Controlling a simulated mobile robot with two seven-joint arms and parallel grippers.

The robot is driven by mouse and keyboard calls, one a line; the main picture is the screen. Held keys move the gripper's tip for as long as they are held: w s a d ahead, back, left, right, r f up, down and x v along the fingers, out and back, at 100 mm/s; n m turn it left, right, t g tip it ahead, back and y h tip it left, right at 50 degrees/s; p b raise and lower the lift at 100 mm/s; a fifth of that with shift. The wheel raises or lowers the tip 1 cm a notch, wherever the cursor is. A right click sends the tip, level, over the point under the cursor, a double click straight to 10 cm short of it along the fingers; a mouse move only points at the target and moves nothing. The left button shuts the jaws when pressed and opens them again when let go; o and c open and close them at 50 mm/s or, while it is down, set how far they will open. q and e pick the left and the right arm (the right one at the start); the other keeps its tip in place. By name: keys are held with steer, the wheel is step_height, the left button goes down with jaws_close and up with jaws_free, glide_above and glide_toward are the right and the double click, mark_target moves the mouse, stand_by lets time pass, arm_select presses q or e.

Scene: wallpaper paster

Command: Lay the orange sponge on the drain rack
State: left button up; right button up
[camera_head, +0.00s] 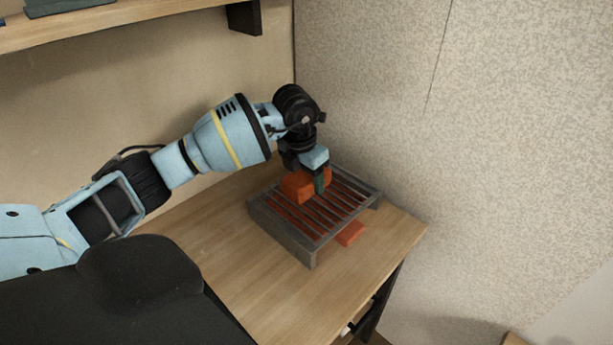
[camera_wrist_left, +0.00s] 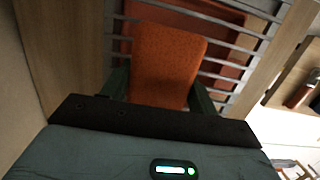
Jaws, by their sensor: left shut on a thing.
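The drain rack (camera_head: 313,258) is a grey frame with parallel bars, standing on the wooden table. I cannot tell whether the sponge touches the bars. My right gripper is not in view.
A red-orange tray (camera_head: 350,233) sits under the rack and sticks out at its front right. The wooden table (camera_head: 250,285) has free room in front of the rack. A wall stands close behind, and a wooden shelf (camera_head: 150,12) hangs at upper left.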

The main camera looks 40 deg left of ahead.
mark_target(301, 177)
arm_select(q)
steer(key=o, duration=1)
steer(key=shift+f, duration=0.1)
steer(key=r, duration=0.4)
steer(key=s+r, duration=0.1)
steer(key=r, duration=0.3)
steer(key=s+r, duration=0.1)
steer(key=r, duration=0.3)
steer(key=shift+r+p, duration=0.1)
steer(key=shift+p, duration=0.3)
